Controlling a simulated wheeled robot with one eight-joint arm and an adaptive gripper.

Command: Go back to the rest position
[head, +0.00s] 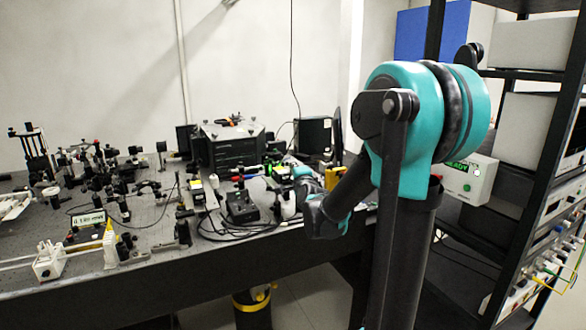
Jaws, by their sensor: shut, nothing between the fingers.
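My teal and black arm (425,120) fills the right middle of the head view and bends down to the left over the bench's right end. My gripper (274,172) is at the far end of the arm, small and dark among the bench parts. It looks shut, with nothing seen in it. Its fingers are hard to make out, and I cannot tell whether it touches anything.
The optical bench (200,265) carries many mounts, cables and a dark many-sided box (232,150). A small display (88,219) stands at the left. A black rack (510,240) with instruments stands close at the right, with a white box reading READY (469,181).

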